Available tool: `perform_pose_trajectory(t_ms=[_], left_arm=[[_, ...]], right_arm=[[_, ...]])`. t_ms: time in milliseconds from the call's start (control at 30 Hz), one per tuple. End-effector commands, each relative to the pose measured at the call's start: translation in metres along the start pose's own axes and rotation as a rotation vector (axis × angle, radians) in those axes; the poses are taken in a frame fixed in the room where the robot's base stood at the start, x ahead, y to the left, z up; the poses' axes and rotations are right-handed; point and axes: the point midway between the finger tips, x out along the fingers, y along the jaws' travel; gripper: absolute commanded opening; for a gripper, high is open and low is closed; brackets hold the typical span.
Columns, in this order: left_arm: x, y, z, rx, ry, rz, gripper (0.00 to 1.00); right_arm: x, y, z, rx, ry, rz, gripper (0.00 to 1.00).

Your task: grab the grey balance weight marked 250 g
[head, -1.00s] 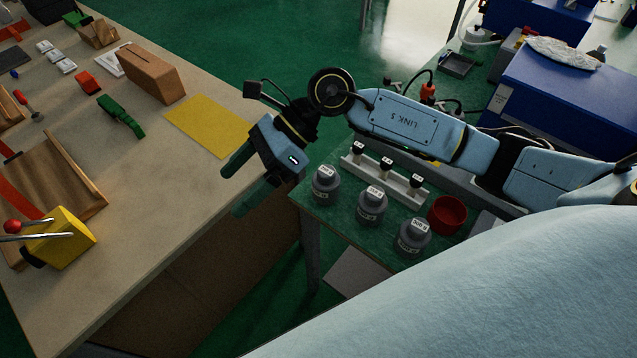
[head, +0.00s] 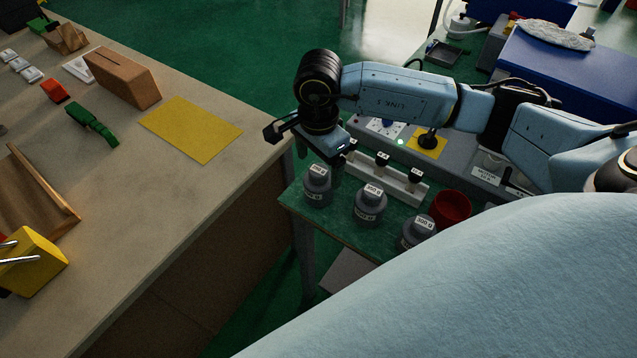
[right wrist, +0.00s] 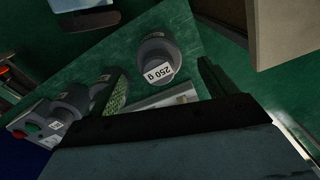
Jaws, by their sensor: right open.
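The grey balance weight marked 250 g (right wrist: 157,55) stands in the right wrist view with its label facing the camera. It lies ahead of and between the two spread fingers of my right gripper (right wrist: 165,82), with clear space on both sides. In the head view this looks like the leftmost weight (head: 317,190), upright near the corner of the green table. My right gripper (head: 332,160) is open and empty just above and behind it. Two similar grey weights, a middle one (head: 370,209) and a right one (head: 415,238), stand in a row. My left gripper is out of view.
A pale rack (head: 400,186) with black-topped pieces stands just behind the weights. A red cup (head: 452,208) is at the right of the row. The beige workbench (head: 190,200) is across a gap to the left, with a yellow sheet (head: 190,129) on it.

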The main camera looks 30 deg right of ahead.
Motion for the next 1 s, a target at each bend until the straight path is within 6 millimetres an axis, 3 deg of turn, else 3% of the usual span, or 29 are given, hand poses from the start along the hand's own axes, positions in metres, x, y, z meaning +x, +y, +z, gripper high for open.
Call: perform_pose_trajectory(t_ms=[167, 500, 700, 1000], left_arm=[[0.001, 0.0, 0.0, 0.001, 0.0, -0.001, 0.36], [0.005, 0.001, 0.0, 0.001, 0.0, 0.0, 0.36], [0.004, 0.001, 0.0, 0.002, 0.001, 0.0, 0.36], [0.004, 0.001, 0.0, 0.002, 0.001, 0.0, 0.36]], right_arm=[[0.01, 0.001, 0.0, 0.0, -0.001, 0.001, 0.84], [0.054, 0.002, 0.0, 0.001, -0.002, 0.001, 0.84], [0.055, 0.002, 0.0, 0.0, -0.001, -0.001, 0.84], [0.054, 0.002, 0.0, 0.001, -0.001, -0.001, 0.46]])
